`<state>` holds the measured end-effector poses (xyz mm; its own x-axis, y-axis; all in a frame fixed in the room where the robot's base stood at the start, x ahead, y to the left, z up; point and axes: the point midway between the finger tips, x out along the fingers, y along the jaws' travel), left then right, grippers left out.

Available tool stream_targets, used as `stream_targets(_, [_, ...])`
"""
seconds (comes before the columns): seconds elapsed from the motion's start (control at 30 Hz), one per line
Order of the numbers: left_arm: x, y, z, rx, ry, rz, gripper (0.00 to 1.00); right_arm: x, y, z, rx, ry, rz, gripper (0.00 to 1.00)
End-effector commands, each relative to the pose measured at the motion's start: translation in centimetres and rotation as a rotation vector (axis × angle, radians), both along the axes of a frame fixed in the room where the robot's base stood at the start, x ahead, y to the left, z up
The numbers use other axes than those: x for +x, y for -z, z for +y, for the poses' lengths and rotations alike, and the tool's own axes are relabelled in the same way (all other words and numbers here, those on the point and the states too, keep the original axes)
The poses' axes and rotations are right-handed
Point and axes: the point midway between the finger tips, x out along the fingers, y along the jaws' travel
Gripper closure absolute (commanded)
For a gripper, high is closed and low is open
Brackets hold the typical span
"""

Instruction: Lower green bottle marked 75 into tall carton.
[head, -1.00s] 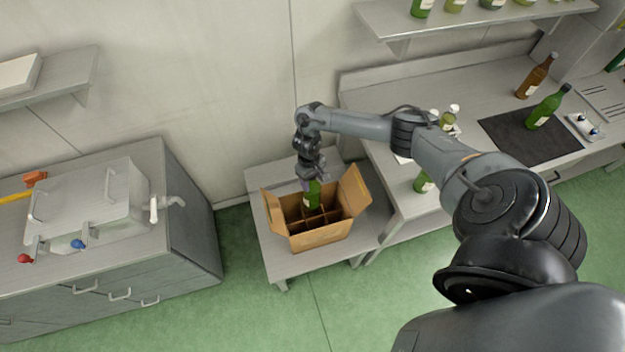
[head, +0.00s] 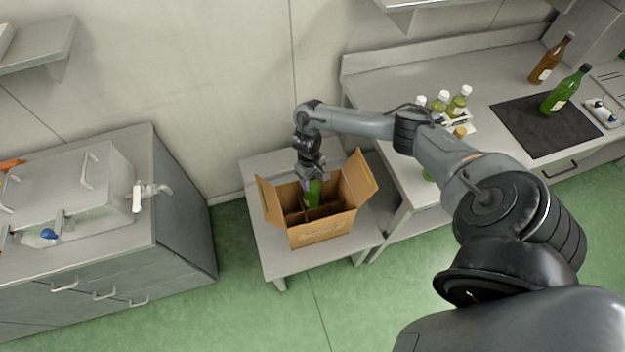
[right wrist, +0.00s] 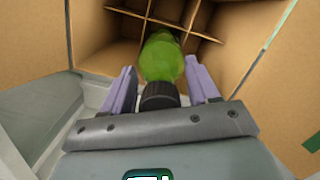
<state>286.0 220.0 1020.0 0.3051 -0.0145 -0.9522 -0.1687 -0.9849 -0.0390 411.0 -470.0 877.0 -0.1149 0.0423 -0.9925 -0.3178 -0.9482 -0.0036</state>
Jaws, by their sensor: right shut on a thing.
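The tall carton (head: 322,231) stands open on a low grey table, with flaps spread and cardboard dividers inside. The green bottle (head: 312,194) is upright, with its lower part inside the carton at the back-left compartments. My right gripper (head: 313,178) is above it, shut on its dark-capped neck. In the right wrist view, the bottle (right wrist: 162,58) sits between the lilac fingers of the gripper (right wrist: 160,72), beside the dividers. The bottle's base and label are hidden, so no 75 is readable. My left gripper is not in view.
The low table (head: 263,240) has bare room around the carton. At right, a counter holds small white-capped bottles (head: 458,103), a dark mat (head: 535,128), another green bottle (head: 566,91) and a brown bottle (head: 552,58). A steel cabinet (head: 182,205) stands left.

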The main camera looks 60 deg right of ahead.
Motion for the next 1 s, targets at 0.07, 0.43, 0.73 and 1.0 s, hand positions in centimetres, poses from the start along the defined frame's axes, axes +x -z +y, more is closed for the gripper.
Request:
stream_targets(0.07, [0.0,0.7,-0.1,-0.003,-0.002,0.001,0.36,0.1,1.1,0.0,0.001,0.002,0.0,0.82])
stream_targets(0.43, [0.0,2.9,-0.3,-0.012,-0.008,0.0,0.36,0.1,5.1,0.0,0.0,0.001,0.0,0.82])
stream_targets(0.73, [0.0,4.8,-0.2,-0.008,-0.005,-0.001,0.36,0.1,8.2,0.0,0.001,0.0,-0.001,0.82])
stream_targets(1.0, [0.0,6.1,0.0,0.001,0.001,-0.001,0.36,0.1,10.2,0.0,0.0,0.0,-0.002,0.82])
